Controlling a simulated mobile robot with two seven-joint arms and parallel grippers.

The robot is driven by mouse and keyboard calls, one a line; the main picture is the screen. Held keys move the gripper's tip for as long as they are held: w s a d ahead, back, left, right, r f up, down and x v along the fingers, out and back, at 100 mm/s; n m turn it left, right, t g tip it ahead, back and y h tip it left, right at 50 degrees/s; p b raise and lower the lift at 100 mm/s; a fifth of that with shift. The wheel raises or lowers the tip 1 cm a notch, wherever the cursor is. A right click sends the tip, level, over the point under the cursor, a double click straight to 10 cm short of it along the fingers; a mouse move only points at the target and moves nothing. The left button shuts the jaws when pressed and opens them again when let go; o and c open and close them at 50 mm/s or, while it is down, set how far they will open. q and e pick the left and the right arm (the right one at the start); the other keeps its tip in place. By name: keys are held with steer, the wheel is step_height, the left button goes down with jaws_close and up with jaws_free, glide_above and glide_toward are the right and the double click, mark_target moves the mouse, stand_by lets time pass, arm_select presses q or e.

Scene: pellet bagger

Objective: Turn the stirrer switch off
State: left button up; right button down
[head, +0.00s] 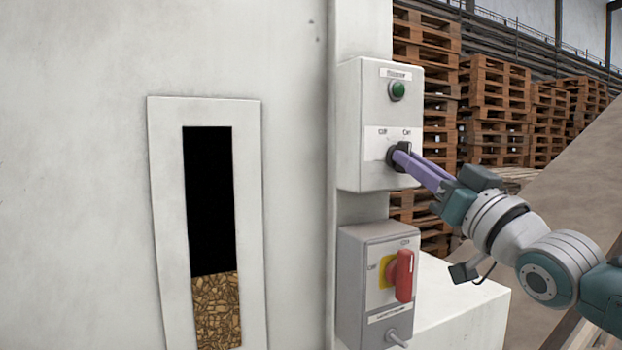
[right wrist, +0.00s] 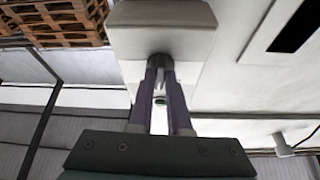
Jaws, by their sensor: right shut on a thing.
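A light grey switch box (head: 362,110) is mounted on the machine's edge in the head view. It carries a green lamp (head: 397,90) under a small label too blurred to read surely. Below is a dark rotary switch (head: 392,155) with off marked at left and on at right. My right gripper (head: 402,157) has its purple fingers shut on this switch. In the right wrist view the fingers (right wrist: 161,75) close around the dark knob (right wrist: 160,61) on the box. The fingers hide much of the handle, so I cannot tell its setting. My left gripper is not in view.
A lower grey box (head: 362,270) has a red handle (head: 404,275) on a yellow plate and a small toggle (head: 397,339). A window (head: 163,220) at left shows brown pellets (head: 215,310) low down. Pallet stacks (head: 495,110) stand behind.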

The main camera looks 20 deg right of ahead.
steer(key=shift+d+n+g+y+b, duration=0.1)
steer(key=shift+n+g+y+b, duration=0.15)
steer(key=shift+n+y+b, duration=0.95)
steer(key=shift+d+n+g+y+p, duration=0.15)
steer(key=shift+n+y, duration=0.4)
steer(key=shift+n, duration=1.65)
steer(key=shift+n+g+y+b, duration=0.3)
steer(key=shift+n+y+b, duration=0.45)
steer(key=shift+n, duration=0.95)
steer(key=c, duration=0.9)
jaws_free()
steer(key=shift+o, duration=0.2)
steer(key=b+v, duration=0.3)
steer(key=v, duration=0.7)
steer(key=shift+b, duration=0.3)
